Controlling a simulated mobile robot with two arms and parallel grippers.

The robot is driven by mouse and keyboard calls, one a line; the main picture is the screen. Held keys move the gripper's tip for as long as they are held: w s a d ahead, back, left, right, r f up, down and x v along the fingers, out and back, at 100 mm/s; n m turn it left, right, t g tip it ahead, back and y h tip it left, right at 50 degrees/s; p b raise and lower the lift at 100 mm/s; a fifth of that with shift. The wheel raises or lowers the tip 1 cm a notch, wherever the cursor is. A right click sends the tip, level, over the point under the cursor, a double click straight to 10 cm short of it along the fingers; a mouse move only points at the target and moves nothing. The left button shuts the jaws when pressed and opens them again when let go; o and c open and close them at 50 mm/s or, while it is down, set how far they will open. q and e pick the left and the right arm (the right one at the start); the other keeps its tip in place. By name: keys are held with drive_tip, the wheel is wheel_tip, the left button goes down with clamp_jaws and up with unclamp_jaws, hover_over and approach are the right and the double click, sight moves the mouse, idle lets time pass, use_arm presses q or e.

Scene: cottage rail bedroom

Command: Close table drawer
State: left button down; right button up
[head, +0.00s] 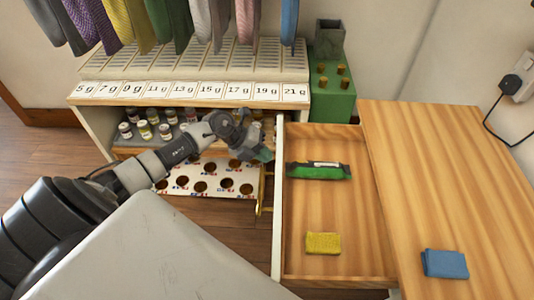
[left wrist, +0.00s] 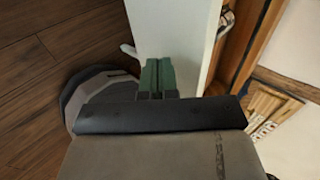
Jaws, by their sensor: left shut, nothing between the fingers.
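The table drawer (head: 367,240) stands pulled out to the left from under the wooden tabletop (head: 430,190). Its pale front panel (head: 279,215) faces left and carries a brass-coloured handle (head: 264,192). My left gripper (head: 263,155) is by the far end of that front, on its outer side, above the handle. Its green fingertips are together and empty. In the left wrist view the closed fingers (left wrist: 158,78) lie over a pale panel (left wrist: 178,30); I cannot tell whether they touch it. My right gripper is not in view.
In the drawer lie a green-and-black packet (head: 318,171) and a yellow sponge (head: 323,243). A blue cloth (head: 444,264) lies on the tabletop. A shelf unit with small jars (head: 145,130) stands behind my left arm, beside a green box (head: 332,98).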

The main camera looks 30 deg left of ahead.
use_arm(q)
drive_tip(key=shift+w+d, duration=0.15)
drive_tip(key=shift+d, duration=0.15)
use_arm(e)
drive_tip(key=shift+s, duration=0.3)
use_arm(q)
drive_tip(key=w+d, duration=0.2)
drive_tip(key=d, duration=0.1)
drive_tip(key=w+d+p, duration=0.1)
drive_tip(key=w+d, duration=0.1)
drive_tip(key=d, duration=0.2)
drive_tip(key=w+d+p, duration=0.1)
drive_tip(key=w+d, duration=0.1)
drive_tip(key=d, duration=0.1)
drive_tip(key=shift+w+d+r, duration=0.15)
drive_tip(key=shift+d, duration=0.05)
drive_tip(key=w+d, duration=0.2)
drive_tip(key=d, duration=0.1)
drive_tip(key=w+d, duration=0.2)
drive_tip(key=d, duration=0.1)
drive_tip(key=w+d, duration=0.2)
drive_tip(key=d, duration=0.2)
drive_tip(key=shift+w, duration=0.1)
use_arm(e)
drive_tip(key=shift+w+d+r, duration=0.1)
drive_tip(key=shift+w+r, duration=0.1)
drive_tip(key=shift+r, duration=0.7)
use_arm(q)
drive_tip(key=shift+a, duration=0.1)
